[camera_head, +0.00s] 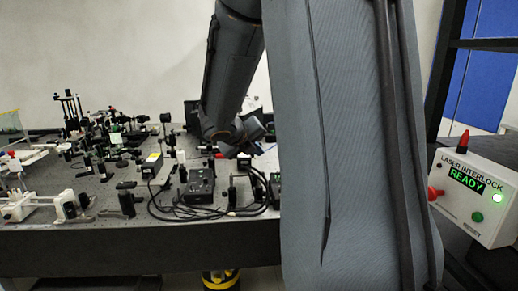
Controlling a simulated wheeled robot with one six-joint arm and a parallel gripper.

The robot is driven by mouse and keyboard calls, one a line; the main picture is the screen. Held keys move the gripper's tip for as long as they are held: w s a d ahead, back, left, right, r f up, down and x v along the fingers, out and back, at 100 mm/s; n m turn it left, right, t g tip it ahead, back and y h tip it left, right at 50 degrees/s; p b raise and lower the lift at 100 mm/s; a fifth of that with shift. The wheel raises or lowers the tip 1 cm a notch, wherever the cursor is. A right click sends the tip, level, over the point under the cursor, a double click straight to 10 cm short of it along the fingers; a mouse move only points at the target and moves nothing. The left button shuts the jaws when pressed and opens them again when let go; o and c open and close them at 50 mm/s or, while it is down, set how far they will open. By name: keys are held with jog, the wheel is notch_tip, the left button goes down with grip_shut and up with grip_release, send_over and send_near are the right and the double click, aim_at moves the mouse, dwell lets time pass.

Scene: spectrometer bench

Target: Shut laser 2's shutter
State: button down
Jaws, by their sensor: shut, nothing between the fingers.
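My arm reaches down over the optical bench (140,238), and my gripper (254,143) is small and dark at its end, near the bench's back right part. It is shut, with nothing seen in it. My grey column hides what lies to its right. No label reading laser 2 is legible, and I cannot tell which device it is or how its shutter stands.
Several posts, mounts and optics crowd the bench. Black cables (172,212) loop near its front edge. At the right, a white laser interlock box (474,197) reads READY, with a lit green lamp and a red knob (435,193). A yellow-and-black object (220,279) stands below the bench.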

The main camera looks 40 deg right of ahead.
jog(key=w+d+f+p, duration=0.2)
jog(key=w+d, duration=0.4)
jog(key=shift+f, duration=0.4)
